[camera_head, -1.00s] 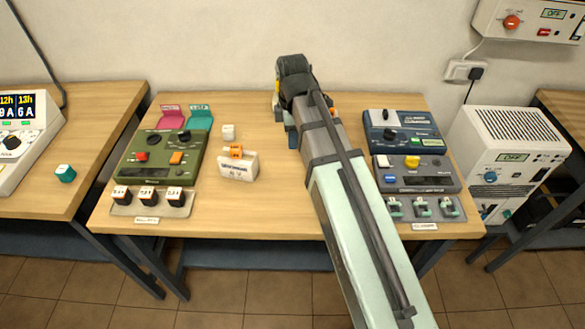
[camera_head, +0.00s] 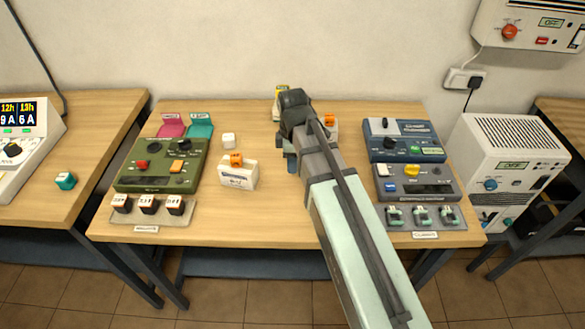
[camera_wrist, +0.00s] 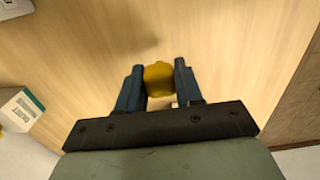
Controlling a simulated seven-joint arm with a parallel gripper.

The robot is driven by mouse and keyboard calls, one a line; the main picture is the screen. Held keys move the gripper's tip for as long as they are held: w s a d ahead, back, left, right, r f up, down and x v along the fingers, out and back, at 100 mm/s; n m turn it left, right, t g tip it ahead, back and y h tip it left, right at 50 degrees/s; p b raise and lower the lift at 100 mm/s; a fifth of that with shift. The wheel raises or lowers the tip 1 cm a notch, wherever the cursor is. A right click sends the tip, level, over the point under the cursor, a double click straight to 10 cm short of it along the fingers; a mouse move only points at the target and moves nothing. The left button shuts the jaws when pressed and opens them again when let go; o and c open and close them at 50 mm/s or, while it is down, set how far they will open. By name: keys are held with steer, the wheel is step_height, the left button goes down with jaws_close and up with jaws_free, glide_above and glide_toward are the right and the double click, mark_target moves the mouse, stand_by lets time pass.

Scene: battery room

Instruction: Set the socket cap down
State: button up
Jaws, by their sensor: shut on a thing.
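My gripper (camera_wrist: 159,90) shows in the wrist view with its two blue fingers closed on a yellow rounded cap (camera_wrist: 159,78), which I take to be the socket cap. A shadow lies on the wooden table top (camera_wrist: 220,50) beyond the fingers, apart from the cap, so the cap appears to be held above the wood. In the head view my gripper (camera_head: 291,161) points down over the middle of the table, and my arm hides most of it. The cap cannot be made out there.
A green device (camera_head: 160,165) is farther left. Blue (camera_head: 408,142) and grey (camera_head: 416,181) devices stand right. A yellow-and-white item (camera_head: 281,91) is behind my arm.

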steer(key=shift+f, duration=1.75)
steer(key=shift+f, duration=0.15)
steer(key=o, duration=1)
step_height(320, 180, up, 12)
steer(key=shift+r, duration=0.2)
